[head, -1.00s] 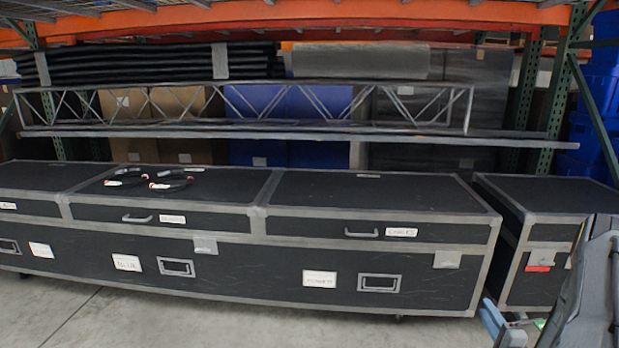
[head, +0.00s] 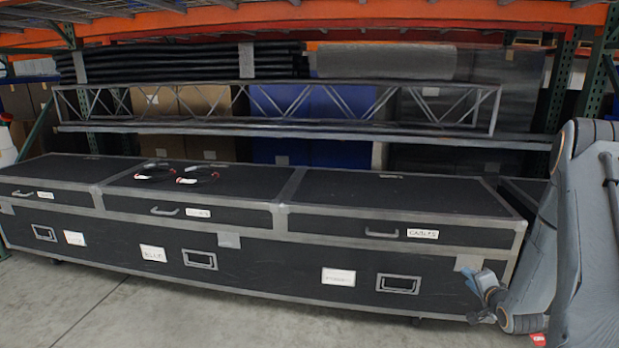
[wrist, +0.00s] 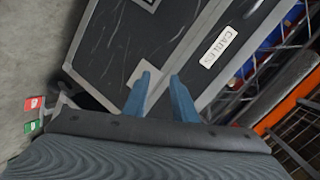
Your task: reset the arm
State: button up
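My gripper (head: 487,287) is at the lower right of the head view, in front of the right end of the long black case (head: 250,262). My grey arm (head: 590,230) folds up along the right edge of that view. In the wrist view my gripper (wrist: 161,76) shows two blue fingers, apart and with nothing held between them. Beyond the fingers is the black case (wrist: 130,45) with a white label (wrist: 220,46) reading "CABLES". I cannot tell how far the fingertips are from the case.
Two coils of dark cable (head: 198,174) lie on the case lid. Behind it a rack holds a metal truss (head: 270,104), boxes and black rolls (head: 180,60). A second case (head: 522,190) is mostly hidden by my arm. The concrete floor (head: 100,310) in front is clear.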

jog(key=a+r+n+g, duration=0.2)
jog(key=a+r, duration=0.2)
jog(key=a, duration=0.3)
jog(key=a+r+n+g+y, duration=0.1)
jog(key=a+r+n, duration=0.25)
jog(key=a, duration=0.45)
jog(key=a+r+n+g, duration=0.2)
jog(key=a+r, duration=0.3)
jog(key=a, duration=0.2)
jog(key=s+a+r+n+g+y, duration=0.1)
jog(key=s+a+r+n+g, duration=0.4)
jog(key=s+a, duration=0.8)
jog(key=s+a+r+n+g+p, duration=0.15)
jog(key=s+a+r+n, duration=0.35)
jog(key=s, duration=0.8)
jog(key=s+a+r+n+g+b, duration=0.1)
jog(key=s+a+r+g, duration=0.15)
jog(key=s+a, duration=0.75)
jog(key=s+d+r+m+p, duration=0.2)
jog(key=d+r+p, duration=1.1)
jog(key=p, duration=0.8)
jog(key=shift+s+d+r+m+p, duration=0.3)
jog(key=shift+s+d+m, duration=0.1)
jog(key=shift+d+m, duration=0.5)
